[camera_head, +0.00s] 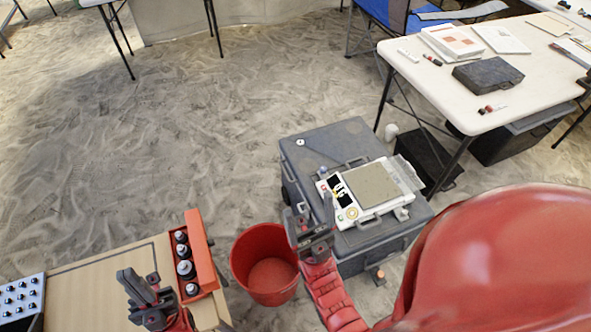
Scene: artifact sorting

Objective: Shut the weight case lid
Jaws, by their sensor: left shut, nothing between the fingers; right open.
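The weight case (189,294) is an orange-red box at the right end of the tan table. Several weights with dark knobs (184,268) stand in a row inside it. Its lid (201,247) is open, standing up along the right side of the case. My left gripper (140,284) is shut and empty, just left of the near end of the case, apart from the lid. My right gripper (307,222) is open and empty, over the front left of the grey case with the scale, well right of the lid.
A red bucket (265,263) stands on the floor right of the table (95,275). A white scale (372,188) rests on a large grey case (325,146). A tray of dark pegs (22,297) lies at far left. A white table (480,95) stands at back right.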

